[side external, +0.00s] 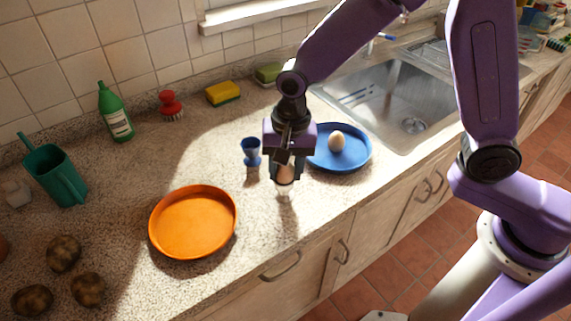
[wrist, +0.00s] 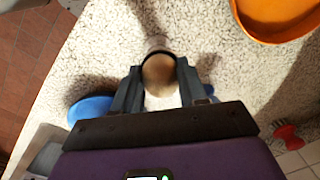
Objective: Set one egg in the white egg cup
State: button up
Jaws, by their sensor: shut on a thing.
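My gripper (side external: 285,178) is shut on an egg (wrist: 158,75), which looks brownish in shadow between the fingers. A second, pale egg (side external: 336,141) lies on the blue plate (side external: 358,158), right of my gripper.
A blue egg cup (side external: 251,151) stands close left of my gripper. An orange dish (side external: 193,222) lies further left. Potatoes (side external: 63,254), a teal jug (side external: 56,176), a green bottle (side external: 115,112), a red brush (side external: 171,104) and sponges stand around. The sink (side external: 385,95) is behind right.

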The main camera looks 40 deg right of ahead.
aim_at(291, 165)
jog(key=o, duration=0.8)
jog(key=shift+c, duration=0.2)
notch_tip(291, 165, up, 16)
jog(key=s+d+f+n, duration=0.4)
jog(key=s+d+n, duration=0.5)
jog(key=s+d, duration=0.1)
jog(key=s+d+f+n, duration=0.4)
jog(key=s+d+n, duration=0.6)
jog(key=s, duration=0.2)
